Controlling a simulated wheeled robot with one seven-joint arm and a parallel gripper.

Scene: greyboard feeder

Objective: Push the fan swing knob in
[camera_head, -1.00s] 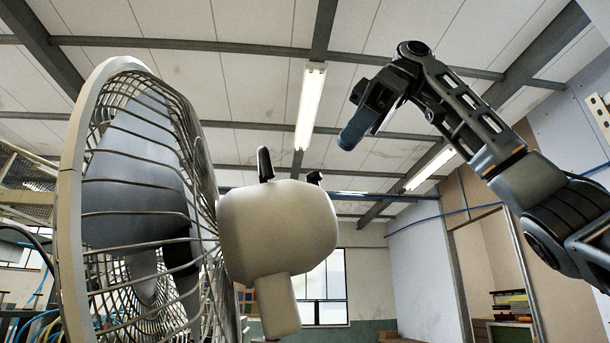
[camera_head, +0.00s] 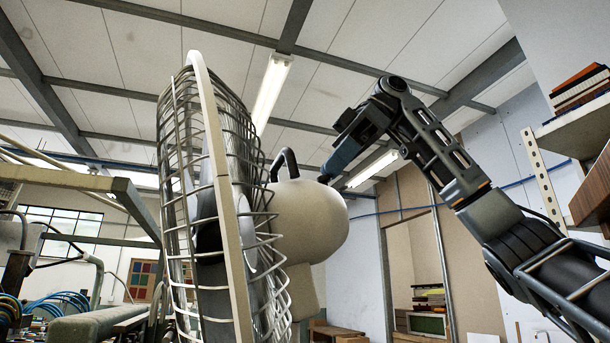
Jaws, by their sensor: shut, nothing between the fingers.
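The fan shows its wire cage (camera_head: 200,200) almost edge-on left of centre. Its pale motor housing (camera_head: 305,220) bulges out to the right of the cage. A dark curved handle (camera_head: 286,158) stands on top of the housing. The swing knob (camera_head: 323,180) is a small dark piece on the upper right of the housing, partly hard to make out. My gripper (camera_head: 334,168) is shut and empty, with its blue tip pointing down and left. The tip is at or right beside the knob; I cannot tell if they touch.
A frame with blue cables (camera_head: 70,300) is at the lower left. Shelves with books (camera_head: 580,90) stand at the right edge, near my arm. Wooden boxes (camera_head: 335,332) sit low behind the fan.

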